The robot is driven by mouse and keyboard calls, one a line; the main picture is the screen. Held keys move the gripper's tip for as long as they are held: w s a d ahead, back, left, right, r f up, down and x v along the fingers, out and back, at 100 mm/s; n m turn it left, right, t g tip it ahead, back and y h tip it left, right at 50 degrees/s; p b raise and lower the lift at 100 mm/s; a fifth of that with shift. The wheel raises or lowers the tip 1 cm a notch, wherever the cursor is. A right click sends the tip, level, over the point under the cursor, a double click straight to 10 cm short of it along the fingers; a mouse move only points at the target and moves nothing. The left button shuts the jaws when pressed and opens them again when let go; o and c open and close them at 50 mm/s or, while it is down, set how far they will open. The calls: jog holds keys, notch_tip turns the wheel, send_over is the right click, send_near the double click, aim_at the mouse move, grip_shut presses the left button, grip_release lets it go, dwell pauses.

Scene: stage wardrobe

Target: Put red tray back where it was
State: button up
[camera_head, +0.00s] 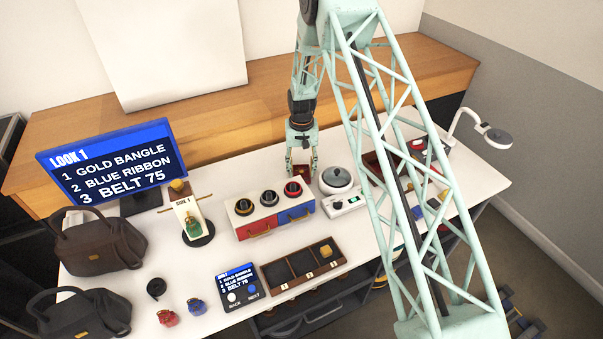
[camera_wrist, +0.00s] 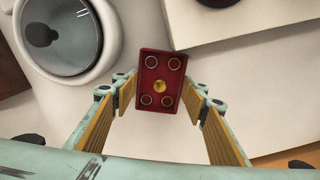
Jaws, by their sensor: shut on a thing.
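The red tray (camera_wrist: 151,93) is a small dark red rectangle with a gold knob in its middle and several small rings near its corners. In the wrist view it sits between the two fingertips of my gripper (camera_wrist: 162,88), which is shut on it. In the head view my gripper (camera_head: 301,165) points down behind the drawer unit and left of the round-lidded device, with the tray (camera_head: 302,171) showing small and dark red at its tips. I cannot tell whether the tray touches the table. A dark red-lined case (camera_head: 374,168) lies right of there, partly hidden by my arm.
The drawer unit (camera_head: 268,228) with several knobs on top stands close in front of my gripper. The round-lidded device (camera_head: 338,179) is close on the right. A three-compartment tray (camera_head: 303,270), stand (camera_head: 197,225), screen (camera_head: 112,165) and bags (camera_head: 98,240) occupy the table's front and left.

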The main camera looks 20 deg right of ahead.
aim_at(301, 171)
jog(key=shift+f, duration=0.55)
jog(key=shift+f, duration=0.2)
jog(key=o, duration=0.9)
jog(key=shift+r, duration=0.25)
jog(key=shift+r, duration=5.95)
